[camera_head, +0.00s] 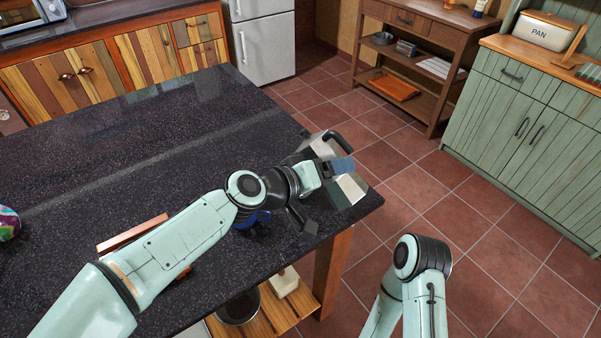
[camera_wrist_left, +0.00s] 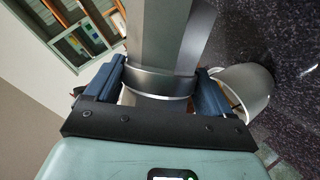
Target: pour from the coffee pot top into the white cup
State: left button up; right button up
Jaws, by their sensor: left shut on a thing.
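My left gripper (camera_head: 338,168) is at the right corner of the dark counter. Its blue fingers are shut on the silver faceted coffee pot top (camera_head: 350,190), which has a black handle (camera_head: 335,139). In the left wrist view, the left gripper (camera_wrist_left: 160,88) clasps the pot top (camera_wrist_left: 163,40) around its narrow banded part. The white cup (camera_wrist_left: 250,84) is beside the right-hand finger there, near the dark counter. The pot's exact tilt and any liquid cannot be told. My right gripper is out of view.
A blue mug (camera_head: 250,221) is on the dark counter (camera_head: 130,165), partly behind my left arm. A colourful round object (camera_head: 8,223) is at the left edge. A dark pot (camera_head: 238,306) is on the lower shelf. The counter's far left is clear.

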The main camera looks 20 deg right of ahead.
pick_arm(q)
jog(key=shift+n+h, duration=0.3)
dwell(0.8)
